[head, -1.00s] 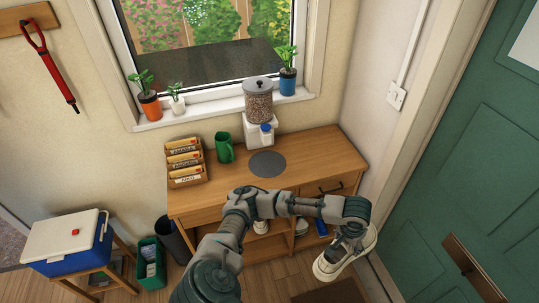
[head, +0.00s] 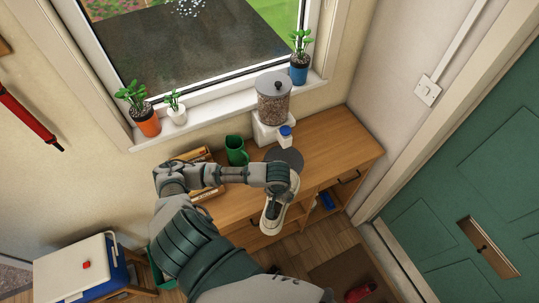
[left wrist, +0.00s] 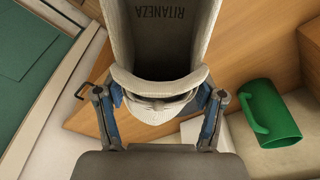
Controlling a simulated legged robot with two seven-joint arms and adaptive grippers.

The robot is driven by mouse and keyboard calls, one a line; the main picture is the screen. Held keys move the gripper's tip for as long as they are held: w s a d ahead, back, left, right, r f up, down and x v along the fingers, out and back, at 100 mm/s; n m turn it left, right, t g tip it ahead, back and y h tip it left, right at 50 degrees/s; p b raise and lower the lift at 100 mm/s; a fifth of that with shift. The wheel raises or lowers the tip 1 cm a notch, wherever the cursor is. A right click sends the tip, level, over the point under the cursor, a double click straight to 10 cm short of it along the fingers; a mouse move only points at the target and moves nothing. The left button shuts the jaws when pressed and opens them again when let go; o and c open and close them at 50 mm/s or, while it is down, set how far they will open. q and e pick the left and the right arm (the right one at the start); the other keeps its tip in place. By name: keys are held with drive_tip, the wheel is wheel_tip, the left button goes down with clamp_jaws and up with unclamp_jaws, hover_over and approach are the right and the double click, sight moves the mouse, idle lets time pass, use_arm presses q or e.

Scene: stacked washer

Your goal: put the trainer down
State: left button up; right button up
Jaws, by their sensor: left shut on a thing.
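The trainer (head: 272,218) is a cream shoe hanging from my left gripper (head: 282,188), in front of the wooden cabinet's front edge in the head view. In the left wrist view, the trainer (left wrist: 160,40) fills the top middle, with lettering inside it. My left gripper (left wrist: 160,104) is shut on its near end, one finger on each side. The trainer's underside is hidden. My right gripper is not in view.
The wooden cabinet (head: 335,148) bears a dark round mat (head: 290,155), a green mug (head: 236,151), a dispenser (head: 272,110) and box files. Its top right is clear. A brown doormat (head: 335,275) and a red item (head: 360,292) lie on the floor by the green door (head: 465,190).

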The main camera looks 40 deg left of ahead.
use_arm(q)
drive_tip(key=w+a+f, duration=0.1)
drive_tip(key=w+a, duration=0.3)
drive_tip(key=a, duration=0.3)
drive_tip(key=w+a, duration=0.4)
drive_tip(key=a, duration=0.3)
drive_tip(key=shift+a+f, duration=0.3)
drive_tip(key=shift+f, duration=0.1)
drive_tip(key=f, duration=0.3)
drive_tip(key=shift+d+f+p, duration=0.15)
drive_tip(key=shift+d+p, duration=0.05)
drive_tip(key=shift+p, duration=0.1)
drive_tip(key=shift+a, duration=0.1)
drive_tip(key=o, duration=1.2)
drive_tip(key=shift+a+f, duration=0.1)
drive_tip(key=shift+f, duration=0.05)
drive_tip(key=shift+a, duration=0.15)
